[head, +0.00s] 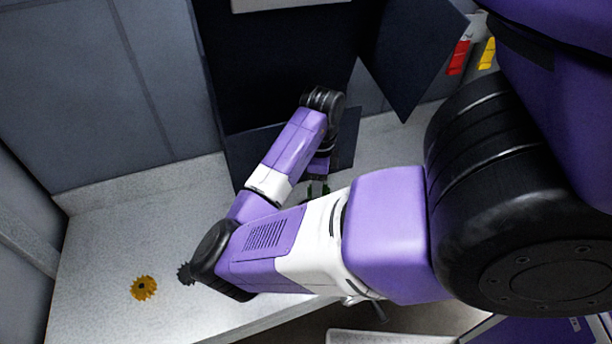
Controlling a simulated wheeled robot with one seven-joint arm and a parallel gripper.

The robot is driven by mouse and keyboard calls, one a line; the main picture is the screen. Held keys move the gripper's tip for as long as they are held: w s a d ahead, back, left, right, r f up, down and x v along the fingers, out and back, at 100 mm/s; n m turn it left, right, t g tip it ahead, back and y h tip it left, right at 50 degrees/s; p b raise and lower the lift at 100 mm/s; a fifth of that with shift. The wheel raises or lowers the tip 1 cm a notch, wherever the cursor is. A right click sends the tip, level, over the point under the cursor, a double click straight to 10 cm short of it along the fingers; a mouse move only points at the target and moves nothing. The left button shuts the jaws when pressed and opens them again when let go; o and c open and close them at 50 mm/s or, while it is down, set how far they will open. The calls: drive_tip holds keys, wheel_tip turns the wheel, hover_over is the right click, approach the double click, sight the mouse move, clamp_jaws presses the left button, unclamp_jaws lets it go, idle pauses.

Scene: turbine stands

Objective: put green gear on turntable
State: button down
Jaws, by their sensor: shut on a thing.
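My gripper (318,187) points down over the bench near the middle of the head view, partly hidden behind my own arm. It is shut on the green gear (326,188), of which only small dark green bits show at the fingertips. The gear's full outline is hidden. I cannot make out the turntable; my arm covers much of the bench around the gripper.
A yellow gear (144,288) lies on the pale bench (110,240) at the lower left. A dark toothed gear (185,274) lies beside it, partly covered by my elbow. Dark panels (408,60) stand behind the gripper. Red (458,57) and yellow (487,53) items are at upper right.

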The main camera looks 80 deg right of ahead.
drive_tip(key=shift+w+d+f, duration=0.1)
drive_tip(key=shift+f, duration=0.1)
wheel_tip(320, 180, down, 8)
drive_tip(key=b, duration=0.6)
drive_tip(key=shift+b, duration=0.4)
drive_tip(key=shift+f, duration=0.2)
drive_tip(key=shift+c, duration=1.5)
unclamp_jaws()
drive_tip(key=shift+r+p, duration=2.85)
drive_tip(key=shift+r, duration=0.7)
drive_tip(key=shift+f, duration=0.1)
